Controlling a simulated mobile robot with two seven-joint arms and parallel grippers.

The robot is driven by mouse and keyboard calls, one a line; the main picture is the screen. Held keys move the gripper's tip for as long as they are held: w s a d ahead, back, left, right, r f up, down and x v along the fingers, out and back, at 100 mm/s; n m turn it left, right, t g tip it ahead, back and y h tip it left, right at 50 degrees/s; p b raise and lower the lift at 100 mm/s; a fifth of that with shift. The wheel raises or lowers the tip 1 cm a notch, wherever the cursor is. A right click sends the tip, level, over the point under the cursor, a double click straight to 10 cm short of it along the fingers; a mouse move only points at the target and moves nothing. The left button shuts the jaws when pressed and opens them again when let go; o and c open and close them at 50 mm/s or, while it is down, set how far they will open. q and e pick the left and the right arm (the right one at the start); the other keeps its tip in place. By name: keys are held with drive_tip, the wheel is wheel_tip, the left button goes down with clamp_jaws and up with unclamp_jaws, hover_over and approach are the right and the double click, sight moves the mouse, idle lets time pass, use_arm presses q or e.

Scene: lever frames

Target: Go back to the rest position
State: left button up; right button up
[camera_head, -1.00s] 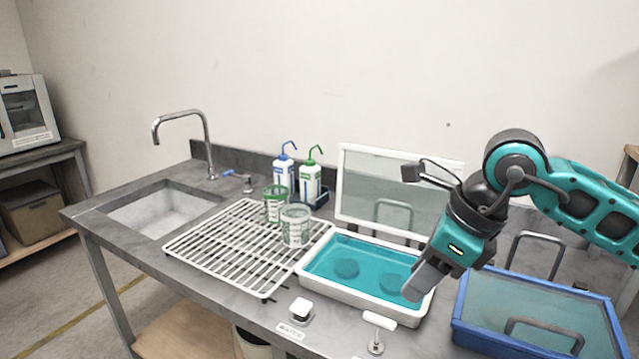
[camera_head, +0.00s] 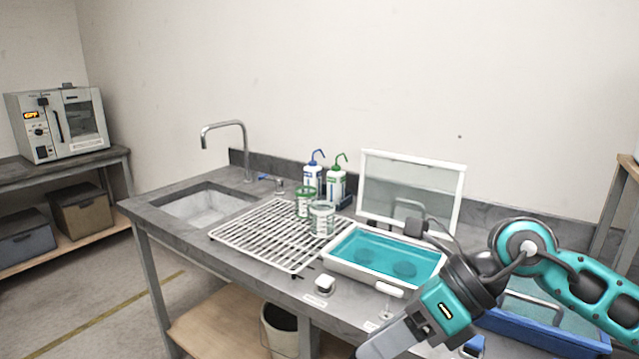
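My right gripper (camera_head: 388,345) is in the lower right of the head view, in front of the bench's front edge. Its fingers point down and left, and I cannot tell whether they are open or shut. Nothing shows between them. My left gripper is not in view.
The bench (camera_head: 262,268) holds a sink (camera_head: 205,205), a white rack (camera_head: 262,240) with two jars, a teal bath (camera_head: 390,250) with its lid raised, two wash bottles (camera_head: 336,184) and a blue tray (camera_head: 540,330). An oven (camera_head: 58,124) stands at left. A bin (camera_head: 280,330) is below.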

drive_tip(key=s+a+r+m+t+y, duration=0.1)
drive_tip(key=s+a+r+m+y, duration=0.15)
drive_tip(key=a+m+y, duration=0.65)
drive_tip(key=w+d+f+m+t+h, duration=0.3)
drive_tip(key=d+f+m+t+h, duration=0.4)
drive_tip(key=m, duration=0.6)
drive_tip(key=w+d+f+m+t+h, duration=0.2)
drive_tip(key=d+f+m+t, duration=0.35)
drive_tip(key=m+t, duration=0.55)
drive_tip(key=s+d+f+m+g+h, duration=0.3)
drive_tip(key=s+f+m+g, duration=0.1)
drive_tip(key=f, duration=0.6)
drive_tip(key=s+d+f+m+g+h, duration=0.3)
drive_tip(key=s+f+m, duration=0.4)
drive_tip(key=f, duration=0.3)
drive_tip(key=shift+s+d+g+h, duration=0.2)
drive_tip(key=shift+s+g+h, duration=0.2)
drive_tip(key=shift+s+h, duration=0.3)
